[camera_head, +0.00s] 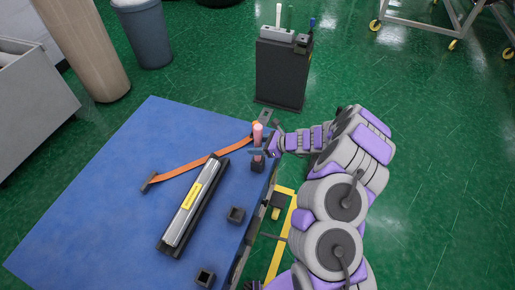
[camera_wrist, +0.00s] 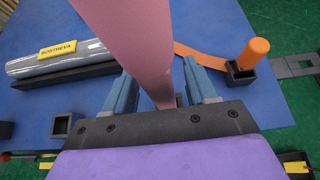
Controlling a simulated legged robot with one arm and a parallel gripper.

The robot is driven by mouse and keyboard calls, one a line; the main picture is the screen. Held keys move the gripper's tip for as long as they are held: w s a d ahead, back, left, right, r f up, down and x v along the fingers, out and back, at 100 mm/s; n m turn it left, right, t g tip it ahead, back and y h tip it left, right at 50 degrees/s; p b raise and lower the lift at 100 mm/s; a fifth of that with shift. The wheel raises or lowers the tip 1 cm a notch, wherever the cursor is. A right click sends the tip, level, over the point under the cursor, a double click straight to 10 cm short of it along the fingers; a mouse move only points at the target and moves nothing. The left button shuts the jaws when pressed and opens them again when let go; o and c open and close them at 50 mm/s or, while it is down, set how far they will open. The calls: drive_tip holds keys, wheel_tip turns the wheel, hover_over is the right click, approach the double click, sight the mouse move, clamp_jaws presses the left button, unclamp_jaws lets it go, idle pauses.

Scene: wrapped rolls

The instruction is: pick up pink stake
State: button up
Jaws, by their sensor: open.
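The pink stake (camera_head: 258,134) stands upright near the right edge of the blue table, its lower part at a dark square holder (camera_head: 257,165). In the wrist view the pink stake (camera_wrist: 140,38) is large and rises between the two blue-grey fingers of my gripper (camera_wrist: 160,85). The fingers are apart, one on each side of the stake; I cannot tell whether either touches it. In the head view my gripper (camera_head: 262,153) reaches in from the right at the stake's lower part. The stake's foot is mostly hidden behind my gripper in the wrist view.
An orange stake (camera_wrist: 253,54) stands in a dark holder close by. A wrapped roll with a yellow label (camera_head: 190,203) and an orange strap (camera_head: 193,166) lie on the blue table (camera_head: 90,190). Empty square holders (camera_head: 236,214) sit nearer. A dark cabinet (camera_head: 281,78) stands beyond.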

drive_tip(key=shift+d, duration=0.1)
drive_tip(key=shift+c, duration=0.2)
drive_tip(key=shift+d, duration=0.1)
drive_tip(key=c, duration=0.3)
clamp_jaws()
drive_tip(key=shift+r, duration=0.1)
